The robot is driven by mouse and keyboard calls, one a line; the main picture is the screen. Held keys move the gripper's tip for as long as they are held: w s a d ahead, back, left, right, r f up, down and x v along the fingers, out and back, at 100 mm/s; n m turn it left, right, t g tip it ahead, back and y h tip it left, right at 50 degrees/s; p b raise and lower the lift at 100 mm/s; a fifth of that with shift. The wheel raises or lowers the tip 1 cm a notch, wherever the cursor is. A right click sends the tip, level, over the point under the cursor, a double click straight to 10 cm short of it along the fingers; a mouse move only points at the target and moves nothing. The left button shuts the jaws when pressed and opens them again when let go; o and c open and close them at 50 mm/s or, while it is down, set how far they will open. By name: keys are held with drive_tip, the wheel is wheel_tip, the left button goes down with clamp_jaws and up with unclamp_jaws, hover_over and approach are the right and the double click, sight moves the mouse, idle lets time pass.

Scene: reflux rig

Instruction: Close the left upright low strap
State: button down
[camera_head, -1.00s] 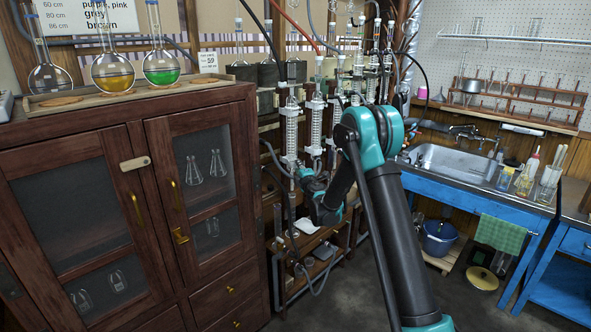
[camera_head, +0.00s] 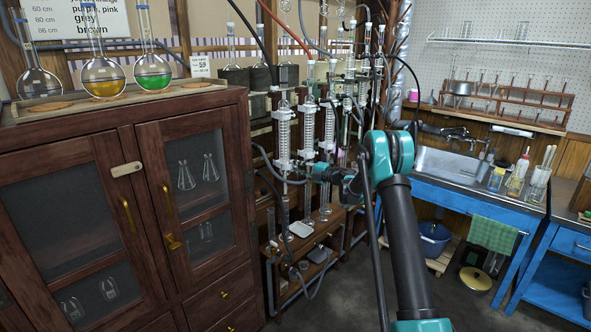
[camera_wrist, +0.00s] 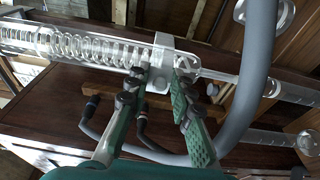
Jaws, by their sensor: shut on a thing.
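The left upright condenser, a glass tube with a coil, stands at the left of the rig (camera_head: 283,128); it lies across the wrist view (camera_wrist: 85,48). Its low strap, a pale grey band with a block (camera_wrist: 163,42), wraps the tube near its lower end and shows in the head view (camera_head: 283,164). My gripper (camera_wrist: 160,76) has one green-black finger on each side of the strap's near part and is shut on it. In the head view my gripper (camera_head: 313,172) reaches the strap from the right. The fingers partly hide the strap, so I cannot tell whether it is fully closed.
A thick grey hose (camera_wrist: 258,70) curves close beside my fingers in the wrist view. More upright condensers (camera_head: 307,130) stand just to the right. A wooden cabinet (camera_head: 120,210) is at the left, and a blue sink bench (camera_head: 455,195) at the right. Open floor lies in front.

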drive_tip(key=shift+w+n+g, duration=0.25)
drive_tip(key=shift+n+g, duration=0.05)
drive_tip(key=shift+g, duration=0.1)
drive_tip(key=c, duration=1.6)
unclamp_jaws()
drive_tip(key=shift+o, duration=0.2)
drive_tip(key=shift+d, duration=0.1)
drive_tip(key=v, duration=1.1)
drive_tip(key=shift+s+d+f, duration=0.15)
drive_tip(key=shift+d+f, duration=0.05)
drive_tip(key=shift+d, duration=0.15)
